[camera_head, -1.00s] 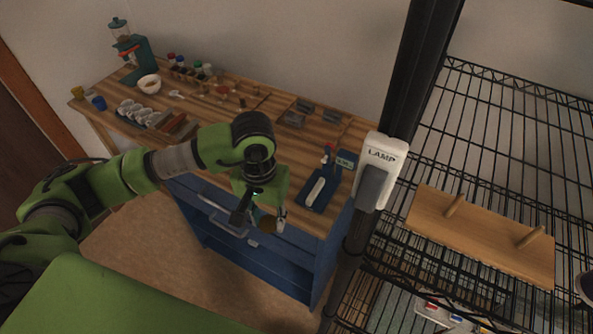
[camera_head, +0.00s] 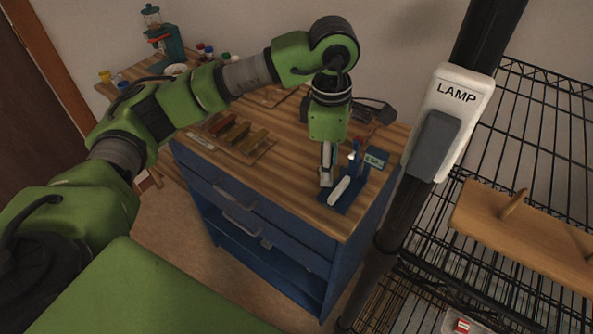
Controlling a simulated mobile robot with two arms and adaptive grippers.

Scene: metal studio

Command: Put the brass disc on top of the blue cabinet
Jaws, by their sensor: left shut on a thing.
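The blue cabinet (camera_head: 318,262) stands in the middle, with a striped wooden top (camera_head: 290,190) and drawers with silver handles on its front. My left gripper (camera_head: 327,176) points down just over the front right part of this top, left of a blue tray. It is shut on the brass disc. The disc cannot be made out now behind the fingers; a second earlier it showed at the fingertips. I cannot tell whether it touches the wood. My right gripper is not in view.
The blue tray (camera_head: 354,196) with a white-handled tool stands close right of the gripper. Wooden blocks (camera_head: 232,135) lie to the left. A black post with a white lamp switch box (camera_head: 459,95) and a wire rack (camera_head: 545,130) stand at right.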

